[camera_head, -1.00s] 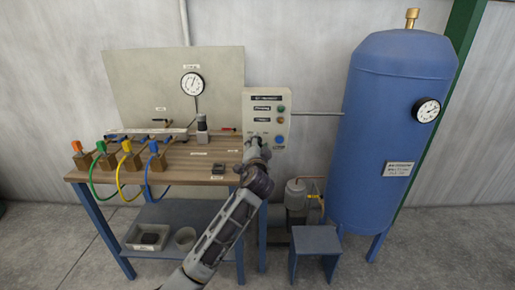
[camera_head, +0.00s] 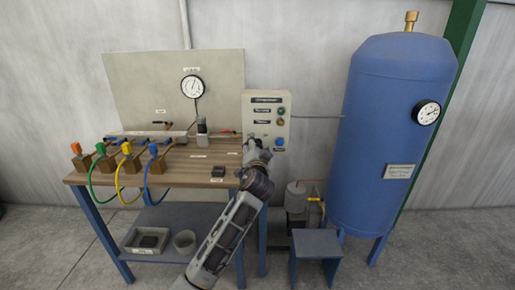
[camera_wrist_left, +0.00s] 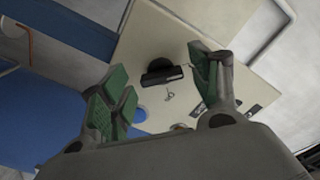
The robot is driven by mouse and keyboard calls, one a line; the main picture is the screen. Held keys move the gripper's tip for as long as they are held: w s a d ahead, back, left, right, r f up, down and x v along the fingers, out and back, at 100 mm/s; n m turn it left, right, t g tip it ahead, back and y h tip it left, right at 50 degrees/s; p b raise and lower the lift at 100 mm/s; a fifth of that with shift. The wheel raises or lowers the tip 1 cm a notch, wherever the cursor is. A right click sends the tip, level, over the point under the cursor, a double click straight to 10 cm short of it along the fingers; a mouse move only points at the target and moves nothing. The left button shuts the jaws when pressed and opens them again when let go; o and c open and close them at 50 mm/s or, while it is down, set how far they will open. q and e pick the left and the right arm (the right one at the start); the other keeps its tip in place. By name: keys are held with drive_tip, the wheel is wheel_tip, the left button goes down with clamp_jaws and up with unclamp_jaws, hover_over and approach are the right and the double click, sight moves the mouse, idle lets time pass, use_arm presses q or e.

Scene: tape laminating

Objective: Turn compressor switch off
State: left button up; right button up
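The grey control panel (camera_head: 285,100) stands upright at the back right corner of the workbench. In the left wrist view its face (camera_wrist_left: 150,40) carries a black rotary switch (camera_wrist_left: 163,73) with a dark bar handle. My left gripper (camera_wrist_left: 160,75) is open, its green-padded fingers on either side of the switch, with no visible contact. In the head view my left gripper (camera_head: 254,148) is in front of the panel's lower part and hides the switch. My right gripper is in neither view.
A blue button (camera_head: 279,142) and indicator lights (camera_head: 281,110) are on the panel. A tall blue tank (camera_head: 395,130) stands to the right, with a blue stool (camera_head: 316,243) before it. Coloured hoses and valves (camera_head: 128,160) occupy the bench's left side.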

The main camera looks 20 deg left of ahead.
use_arm(q)
drive_tip(key=v, duration=1.2)
idle(0.6)
drive_tip(key=shift+r, duration=0.1)
